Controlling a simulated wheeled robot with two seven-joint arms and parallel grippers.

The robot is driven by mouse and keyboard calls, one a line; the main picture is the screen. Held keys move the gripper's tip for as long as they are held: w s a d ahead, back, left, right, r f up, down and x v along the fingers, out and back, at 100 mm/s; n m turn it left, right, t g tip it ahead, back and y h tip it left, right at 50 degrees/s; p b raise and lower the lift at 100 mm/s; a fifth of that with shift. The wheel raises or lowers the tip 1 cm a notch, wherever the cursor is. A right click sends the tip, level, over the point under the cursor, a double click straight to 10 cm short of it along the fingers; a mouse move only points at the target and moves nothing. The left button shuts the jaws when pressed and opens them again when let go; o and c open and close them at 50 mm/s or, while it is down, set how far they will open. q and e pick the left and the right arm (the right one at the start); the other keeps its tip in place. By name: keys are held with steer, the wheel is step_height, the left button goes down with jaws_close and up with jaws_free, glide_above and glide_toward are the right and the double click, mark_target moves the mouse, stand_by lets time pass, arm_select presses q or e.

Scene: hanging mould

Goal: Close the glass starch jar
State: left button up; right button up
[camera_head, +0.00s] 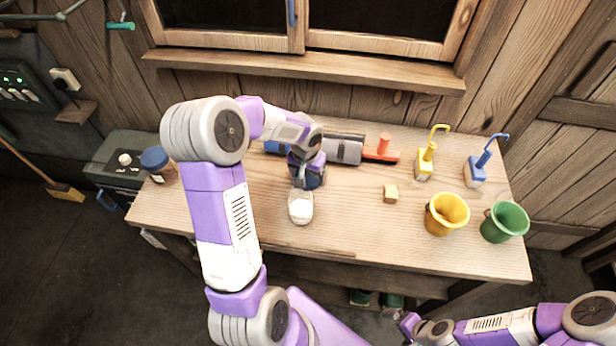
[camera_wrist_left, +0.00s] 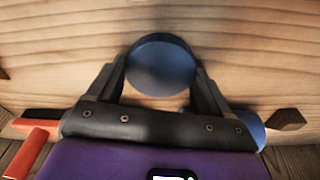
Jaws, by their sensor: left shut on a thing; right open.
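The glass starch jar (camera_head: 300,208) stands on the wooden table near its front edge, with white contents and no lid visible on it. My left gripper (camera_head: 307,184) is just behind the jar in the head view, shut on a round blue lid (camera_wrist_left: 160,66). The lid sits between the two fingers in the left wrist view, and the gripper also shows there (camera_wrist_left: 160,82). The jar cannot be made out in the wrist view. My right gripper (camera_head: 407,324) is open at the bottom right, in front of the table and away from the jar.
A grey roller (camera_head: 345,149) and a red tool (camera_head: 382,151) lie behind. A small yellow block (camera_head: 390,193), yellow bucket (camera_head: 447,214) and green bucket (camera_head: 505,221) stand to the right.

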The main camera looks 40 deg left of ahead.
mark_target(308, 177)
arm_select(q)
steer(key=shift+r, duration=0.1)
step_height(308, 177, up, 10)
steer(key=shift+f+p, duration=0.1)
steer(key=shift+p, duration=0.8)
